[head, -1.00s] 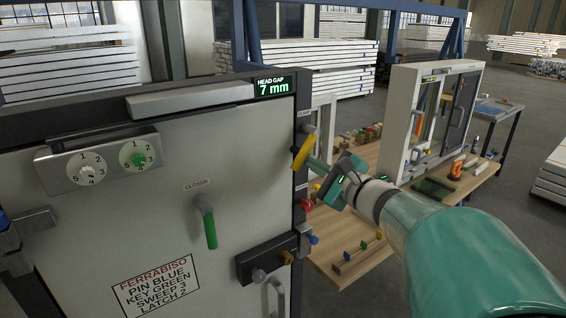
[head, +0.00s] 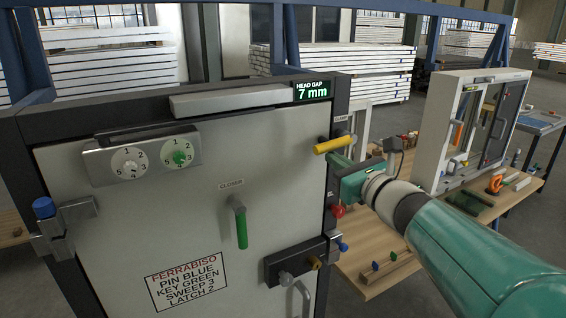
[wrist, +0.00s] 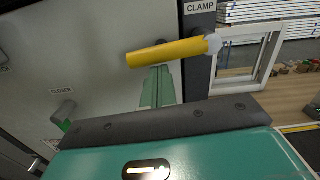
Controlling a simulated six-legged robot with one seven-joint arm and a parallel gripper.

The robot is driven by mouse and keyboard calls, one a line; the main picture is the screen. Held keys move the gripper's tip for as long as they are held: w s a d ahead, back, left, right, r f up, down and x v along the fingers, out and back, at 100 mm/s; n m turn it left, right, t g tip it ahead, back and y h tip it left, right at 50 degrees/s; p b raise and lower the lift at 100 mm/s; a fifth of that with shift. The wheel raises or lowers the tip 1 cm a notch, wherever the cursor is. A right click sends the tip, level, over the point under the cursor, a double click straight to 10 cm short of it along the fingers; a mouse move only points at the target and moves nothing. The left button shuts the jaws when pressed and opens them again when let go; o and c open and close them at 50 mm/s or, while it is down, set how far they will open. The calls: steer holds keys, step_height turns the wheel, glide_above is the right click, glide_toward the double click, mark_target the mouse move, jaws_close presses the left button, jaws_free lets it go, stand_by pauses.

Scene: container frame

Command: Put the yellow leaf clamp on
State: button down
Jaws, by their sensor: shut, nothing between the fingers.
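The yellow leaf clamp (head: 334,145) is a lever at the upper right edge of the grey door leaf (head: 130,230), under a CLAMP label. It lies nearly level, its free end pointing left over the leaf, in the head view. The wrist view shows the yellow lever (wrist: 168,52) running left from a pale pivot. My gripper (head: 338,160) is shut and empty just below the lever. Its green fingers in the wrist view (wrist: 157,86) end close under the lever; I cannot tell whether they touch it.
Two dials (head: 155,159) sit at the upper left, and a display (head: 312,91) reads HEAD GAP 7 mm. A red knob (head: 338,211) is below my gripper. A wooden bench (head: 375,240) stands behind at right.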

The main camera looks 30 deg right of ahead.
steer(key=shift+a+r, duration=0.15)
steer(key=shift+r, duration=0.1)
steer(key=shift+f, duration=0.1)
stand_by(0.5)
steer(key=s+f, duration=0.4)
steer(key=s, duration=0.7)
steer(key=shift+d+f, duration=0.15)
steer(key=shift+d, duration=0.05)
steer(key=shift+w, duration=0.15)
